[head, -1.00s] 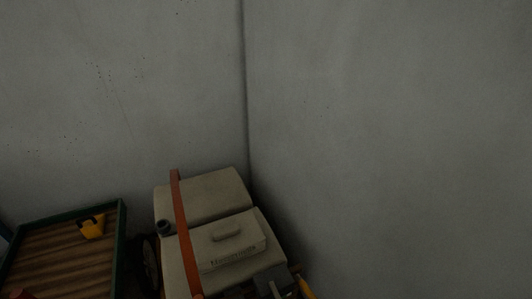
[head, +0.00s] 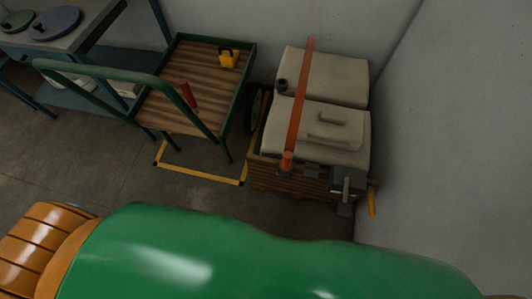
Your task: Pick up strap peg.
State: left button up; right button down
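An orange-red strap (head: 301,92) runs over a beige cased unit (head: 345,118) on a wooden base. At the strap's near lower end is a short orange-red peg-like piece (head: 287,161), against the front of the unit. I cannot tell how it is fixed there. A separate red cylinder (head: 187,95) is on the wooden deck of a green-framed cart to the left. Which of these two is the strap peg is not clear from the view. Neither of my grippers is in view.
The green-framed cart (head: 168,112) also holds a yellow padlock-like object (head: 228,58). A blue-grey workbench (head: 75,32) stands at the upper left. A grey box with a lever (head: 347,181) is on the unit's front. Walls close in behind and right. Dark floor (head: 90,165) is open at left.

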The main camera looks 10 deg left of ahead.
aim_at(285, 165)
jog(key=j+z, duration=0.75)
jog(key=z, duration=0.15)
jog(key=k+j+z, duration=0.2)
jog(key=j+z, duration=0.2)
jog(key=k+j+z, duration=0.15)
jog(key=z, duration=0.3)
jog(key=j, duration=0.1)
